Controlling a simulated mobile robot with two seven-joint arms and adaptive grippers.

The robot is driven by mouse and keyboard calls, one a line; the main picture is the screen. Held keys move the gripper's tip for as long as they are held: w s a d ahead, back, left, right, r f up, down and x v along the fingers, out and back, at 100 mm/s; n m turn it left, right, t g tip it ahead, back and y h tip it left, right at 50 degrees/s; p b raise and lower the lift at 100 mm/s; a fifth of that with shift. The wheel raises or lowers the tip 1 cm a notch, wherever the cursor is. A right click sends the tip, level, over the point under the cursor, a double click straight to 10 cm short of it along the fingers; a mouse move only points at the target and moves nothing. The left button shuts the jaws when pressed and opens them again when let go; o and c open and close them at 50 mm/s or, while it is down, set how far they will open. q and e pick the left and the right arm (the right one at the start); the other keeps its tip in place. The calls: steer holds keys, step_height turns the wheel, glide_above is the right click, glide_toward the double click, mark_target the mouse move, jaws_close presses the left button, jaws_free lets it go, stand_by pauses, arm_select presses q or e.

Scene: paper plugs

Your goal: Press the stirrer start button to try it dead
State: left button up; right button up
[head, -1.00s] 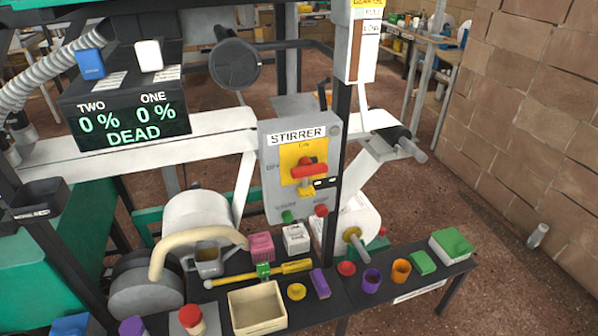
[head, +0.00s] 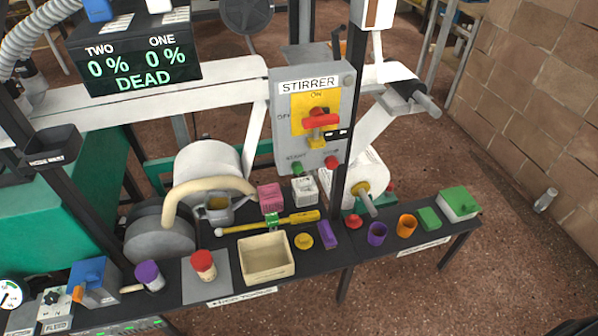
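The grey stirrer box (head: 283,130) hangs on a dark post, with a white STIRRER label (head: 308,85) at its top. Its green start button (head: 297,167) is at the lower left of the box, and a red button (head: 331,162) is beside it at the lower right. Above them is a red switch handle (head: 319,121) on a yellow plate (head: 301,101), lying roughly crosswise. A small yellow piece (head: 317,143) hangs under the handle, with a small black tag beside it. The display (head: 140,68) reads TWO 0 %, ONE 0 % and DEAD. Neither gripper shows.
A dark bench below holds a cream tray (head: 267,263), a yellow-handled tool (head: 290,219), a pink box (head: 270,198), a white box (head: 304,190), a purple cup (head: 377,233) and an orange cup (head: 406,225). A white roll (head: 368,175) stands behind the post.

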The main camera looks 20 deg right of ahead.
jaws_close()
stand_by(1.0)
